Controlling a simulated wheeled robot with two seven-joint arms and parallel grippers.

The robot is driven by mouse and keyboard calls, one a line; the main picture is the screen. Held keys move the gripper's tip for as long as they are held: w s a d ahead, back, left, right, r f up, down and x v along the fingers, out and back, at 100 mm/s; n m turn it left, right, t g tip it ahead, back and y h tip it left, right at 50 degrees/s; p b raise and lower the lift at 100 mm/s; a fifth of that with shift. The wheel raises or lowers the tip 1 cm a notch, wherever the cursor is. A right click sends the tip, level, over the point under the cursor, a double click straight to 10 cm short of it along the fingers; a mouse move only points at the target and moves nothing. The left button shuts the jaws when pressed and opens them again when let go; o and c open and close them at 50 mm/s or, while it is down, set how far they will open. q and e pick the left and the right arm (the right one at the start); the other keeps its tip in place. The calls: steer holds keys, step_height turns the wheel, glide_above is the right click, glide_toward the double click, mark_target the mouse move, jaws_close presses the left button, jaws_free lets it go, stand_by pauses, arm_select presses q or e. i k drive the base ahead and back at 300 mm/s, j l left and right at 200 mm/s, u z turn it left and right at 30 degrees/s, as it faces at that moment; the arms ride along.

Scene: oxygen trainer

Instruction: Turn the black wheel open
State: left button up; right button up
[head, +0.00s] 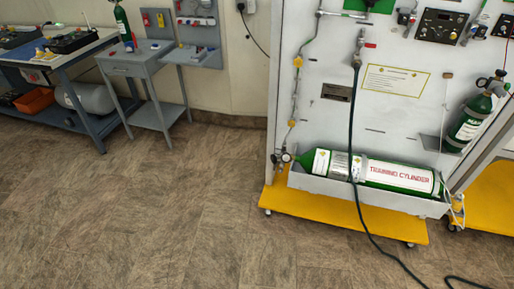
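A green and white training cylinder (395,176) lies in a white tray (310,184) low on the trainer's panel. A small valve assembly (285,157) with dark round parts and a gauge sits at its left end. A small upright green cylinder (467,127) at the right edge has dark fittings (490,84) on top. Which dark round part is the black wheel is too small to tell. Neither of my grippers is in view.
The white panel (320,60) stands on a yellow wheeled base (345,211). A black hose (352,125) hangs down it and runs across the floor. A grey stand (140,68) and a blue workbench (60,60) are at left.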

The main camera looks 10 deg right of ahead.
mark_target(274, 158)
steer(key=i+j, duration=0.25)
steer(key=i+j+z, duration=0.1)
steer(key=j, duration=0.35)
steer(key=i+j, duration=0.3)
steer(key=i+j+z, duration=0.1)
steer(key=i+j, duration=0.15)
steer(key=j, duration=0.2)
steer(key=i+j, duration=0.2)
steer(key=j, duration=0.2)
